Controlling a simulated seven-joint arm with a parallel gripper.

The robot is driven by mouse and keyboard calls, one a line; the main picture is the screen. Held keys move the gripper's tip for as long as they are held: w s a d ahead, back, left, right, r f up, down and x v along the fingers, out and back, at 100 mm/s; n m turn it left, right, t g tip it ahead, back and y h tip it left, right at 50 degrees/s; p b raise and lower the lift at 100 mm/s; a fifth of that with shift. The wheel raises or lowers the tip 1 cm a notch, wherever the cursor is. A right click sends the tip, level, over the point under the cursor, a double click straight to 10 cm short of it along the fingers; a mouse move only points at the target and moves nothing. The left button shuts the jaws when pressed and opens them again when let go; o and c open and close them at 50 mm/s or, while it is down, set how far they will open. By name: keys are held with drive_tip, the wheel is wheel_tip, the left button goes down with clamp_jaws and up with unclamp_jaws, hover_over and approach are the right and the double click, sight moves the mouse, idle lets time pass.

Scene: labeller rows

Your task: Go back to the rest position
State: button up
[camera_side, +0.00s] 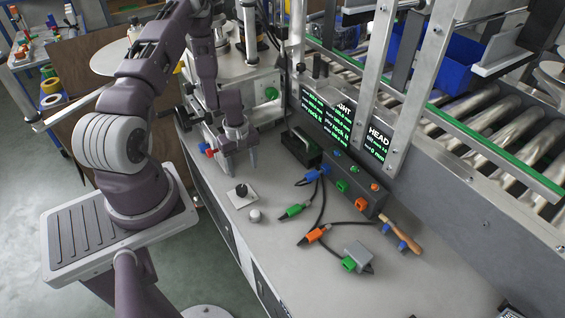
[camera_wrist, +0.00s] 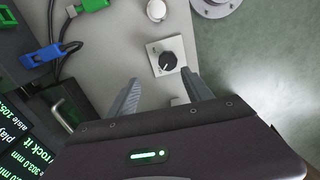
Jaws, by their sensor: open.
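My gripper (camera_side: 240,164) hangs over the left part of the grey workbench (camera_side: 325,268), fingers pointing down. In the wrist view my gripper (camera_wrist: 160,97) has its two fingers apart with nothing held between them. A small white plate with a black rotary knob (camera_side: 241,191) lies on the bench just in front of my gripper. The knob also shows beyond the fingertips in the wrist view (camera_wrist: 168,61), apart from them. A second small pale knob (camera_side: 255,215) sits nearby on the bench.
A grey box with coloured sockets (camera_side: 345,185) stands at the back. Green (camera_side: 292,212) and orange (camera_side: 316,234) cable plugs lie loose before it. A small grey box (camera_side: 358,255) and a wooden-handled tool (camera_side: 402,236) lie to the right. Displays (camera_side: 325,118) and a roller conveyor (camera_side: 480,130) stand behind.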

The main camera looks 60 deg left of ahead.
drive_tip(key=w+d+r+m+t, duration=0.1)
drive_tip(key=w+d+r+m, duration=0.2)
drive_tip(key=r, duration=0.6)
drive_tip(key=w+d+r+m+t, duration=0.1)
drive_tip(key=d+r+m, duration=0.3)
drive_tip(key=r, duration=0.5)
drive_tip(key=w+d+r+m+t, duration=0.15)
drive_tip(key=d+r, duration=0.35)
drive_tip(key=r, duration=0.5)
drive_tip(key=s+d+r+m, duration=0.4)
drive_tip(key=s+d+r, duration=0.2)
drive_tip(key=d+r, duration=0.25)
drive_tip(key=s+d+r+m+t, duration=0.1)
drive_tip(key=s+d+r+m, duration=0.1)
drive_tip(key=s, duration=0.4)
drive_tip(key=s+d+r+m+t, duration=0.1)
drive_tip(key=s+d+r+m, duration=0.1)
drive_tip(key=s, duration=0.4)
drive_tip(key=shift+s+r+m, duration=0.2)
drive_tip(key=shift+r+m, duration=0.05)
drive_tip(key=shift+m, duration=0.3)
